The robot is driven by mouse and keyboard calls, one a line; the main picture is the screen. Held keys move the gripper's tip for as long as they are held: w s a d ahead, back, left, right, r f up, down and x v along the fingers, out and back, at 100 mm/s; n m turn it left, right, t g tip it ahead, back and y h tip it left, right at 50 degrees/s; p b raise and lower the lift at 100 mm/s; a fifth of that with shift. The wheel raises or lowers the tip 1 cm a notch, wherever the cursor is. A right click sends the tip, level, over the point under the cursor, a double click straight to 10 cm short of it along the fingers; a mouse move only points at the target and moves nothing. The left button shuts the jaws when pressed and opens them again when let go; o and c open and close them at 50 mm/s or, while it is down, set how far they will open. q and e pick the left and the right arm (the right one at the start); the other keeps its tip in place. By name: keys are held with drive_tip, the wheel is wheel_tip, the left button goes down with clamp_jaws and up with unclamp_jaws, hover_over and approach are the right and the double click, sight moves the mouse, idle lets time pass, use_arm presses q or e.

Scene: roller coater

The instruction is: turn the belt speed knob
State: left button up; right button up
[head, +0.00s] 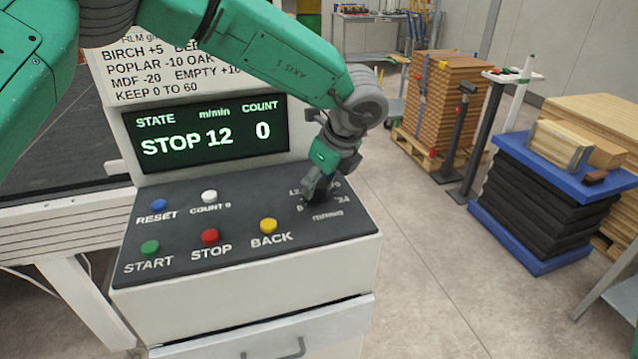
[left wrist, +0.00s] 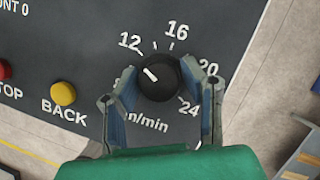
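The belt speed knob (left wrist: 160,77) is round and black with a white pointer line. In the left wrist view the pointer aims up and left, toward the 12 mark. My left gripper (left wrist: 160,80) has one finger on each side of the knob, and the fingertips appear to touch it. In the head view my left gripper (head: 318,188) reaches down onto the right part of the panel and hides the knob and some of its scale. The display (head: 207,134) reads STOP, 12 m/min and count 0. My right gripper is not in view.
The panel (head: 180,225) has START (head: 150,248), STOP (head: 210,237), BACK (head: 268,226), RESET (head: 158,204) and COUNT 0 (head: 209,196) buttons left of the gripper. A blue platform (head: 570,160) with boards and a wood stack (head: 445,95) stand at right.

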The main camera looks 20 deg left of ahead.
use_arm(q)
drive_tip(key=shift+o, duration=1.2)
drive_tip(key=shift+w, duration=0.15)
drive_tip(key=v, duration=1.2)
drive_tip(key=shift+f, duration=0.1)
